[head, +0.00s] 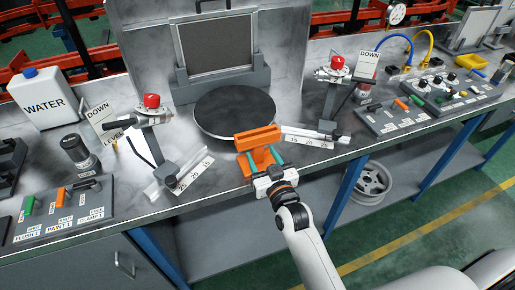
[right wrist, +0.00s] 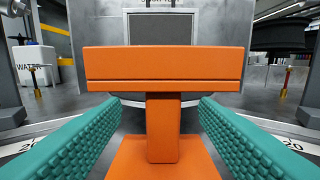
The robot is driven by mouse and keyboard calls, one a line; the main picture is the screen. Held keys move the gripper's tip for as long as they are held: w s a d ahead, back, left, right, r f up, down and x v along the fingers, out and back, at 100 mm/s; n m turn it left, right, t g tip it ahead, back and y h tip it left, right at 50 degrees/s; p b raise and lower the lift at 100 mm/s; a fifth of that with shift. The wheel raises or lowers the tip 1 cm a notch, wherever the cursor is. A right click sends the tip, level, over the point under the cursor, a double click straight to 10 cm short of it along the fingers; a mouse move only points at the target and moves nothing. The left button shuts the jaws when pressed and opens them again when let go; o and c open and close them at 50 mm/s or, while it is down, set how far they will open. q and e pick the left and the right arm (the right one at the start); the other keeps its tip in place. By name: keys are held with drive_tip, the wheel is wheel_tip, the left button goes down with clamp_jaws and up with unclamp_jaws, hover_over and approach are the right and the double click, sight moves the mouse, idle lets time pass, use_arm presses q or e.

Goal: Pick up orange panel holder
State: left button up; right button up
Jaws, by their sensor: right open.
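The orange panel holder (head: 258,137) stands at the front edge of the workbench, in front of the round black turntable (head: 235,112). In the right wrist view the panel holder (right wrist: 164,68) fills the middle, with a wide top bar, a narrow post and a flat orange base. My right gripper (head: 262,160) is at its near side. Its two teal fingers (right wrist: 160,112) are open, one on each side of the post and below the top bar, with a gap visible on both sides. My left gripper is not in view.
Angled scales with numbers (head: 195,176) flank the holder on the left and right (head: 310,141). Red-knobbed fixtures (head: 152,101) stand on both sides of the turntable. A framed panel (head: 216,45) stands behind it. Switch boxes (head: 62,208) lie near the front edge.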

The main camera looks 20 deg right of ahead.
drive_tip(key=shift+w+f+p, duration=0.15)
drive_tip(key=shift+w+p, duration=0.35)
drive_tip(key=shift+w, duration=2.9)
clamp_jaws()
